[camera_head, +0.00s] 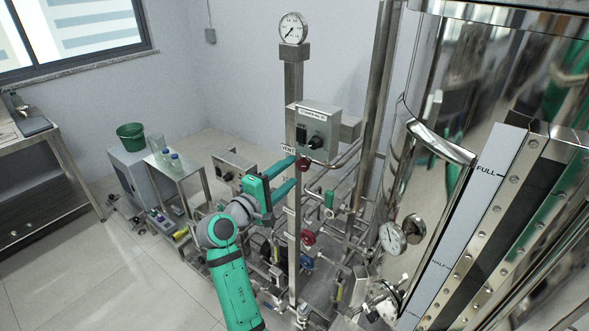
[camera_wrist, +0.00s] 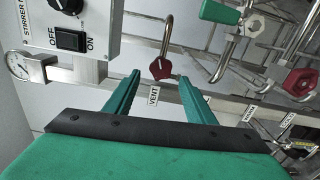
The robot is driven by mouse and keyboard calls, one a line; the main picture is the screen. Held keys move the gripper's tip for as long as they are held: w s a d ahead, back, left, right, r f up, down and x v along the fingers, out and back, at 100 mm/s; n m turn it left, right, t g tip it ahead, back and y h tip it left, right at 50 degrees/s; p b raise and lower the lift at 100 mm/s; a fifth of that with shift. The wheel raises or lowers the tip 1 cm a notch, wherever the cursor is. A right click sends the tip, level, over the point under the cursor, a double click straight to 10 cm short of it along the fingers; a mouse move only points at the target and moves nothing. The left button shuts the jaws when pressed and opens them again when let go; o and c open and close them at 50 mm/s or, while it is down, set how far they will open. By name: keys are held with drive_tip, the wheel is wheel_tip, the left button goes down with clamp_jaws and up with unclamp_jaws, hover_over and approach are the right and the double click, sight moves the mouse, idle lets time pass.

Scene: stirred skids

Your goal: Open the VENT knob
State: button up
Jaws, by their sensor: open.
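The VENT knob is a small dark red handle (camera_head: 303,164) on a bent steel pipe beside the steel post in the head view. The VENT label (camera_head: 287,150) is on the post just above left of it. In the wrist view the red VENT knob (camera_wrist: 161,69) shows ahead, between the lines of my two green fingers, with its label (camera_wrist: 153,97) nearer. My gripper (camera_head: 296,170) is open and comes from the left, fingertips close to the knob. In the wrist view my gripper (camera_wrist: 160,77) holds nothing. I cannot tell whether the tips reach around the knob.
A stirrer switch box (camera_head: 320,131) sits just above the knob. Another red knob (camera_wrist: 300,82) and a green handle (camera_wrist: 220,12) are to the right in the wrist view. A shiny tank with a level scale (camera_head: 467,225) fills the right. Open floor (camera_head: 110,270) lies left.

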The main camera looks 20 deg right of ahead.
drive_tip(key=v, duration=0.6)
drive_tip(key=shift+s+a, duration=0.2)
